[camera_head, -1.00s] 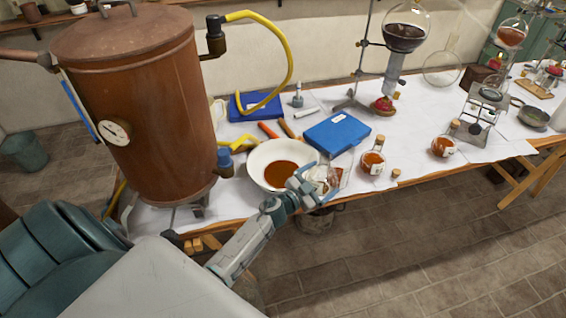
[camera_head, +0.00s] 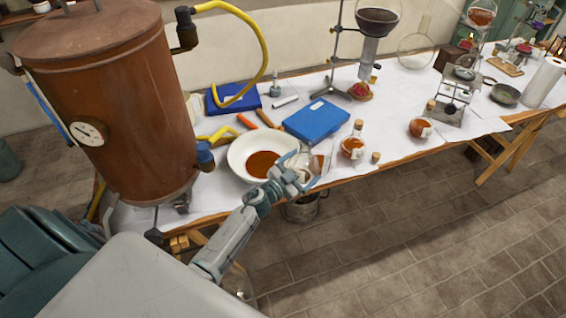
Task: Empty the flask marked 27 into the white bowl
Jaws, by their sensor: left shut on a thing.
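The white bowl (camera_head: 238,154) stands near the table's front edge with a pool of red-brown liquid (camera_head: 262,165) in it. My left gripper (camera_head: 296,165) is at the bowl's right rim, shut on a clear glass flask (camera_head: 303,160). The gripper hides much of the flask; its marking and how much is left in it cannot be read. Two other round flasks with orange liquid and pale labels stand to the right, one nearer (camera_head: 353,148) and one farther (camera_head: 420,128). Their numbers are too small to read. My right gripper is out of view.
A blue box (camera_head: 315,120) lies behind the bowl, and a loose cork (camera_head: 375,157) lies by the front edge. A large copper boiler (camera_head: 115,100) stands close on the left. A stand with a dark-filled glass funnel (camera_head: 378,20) is behind.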

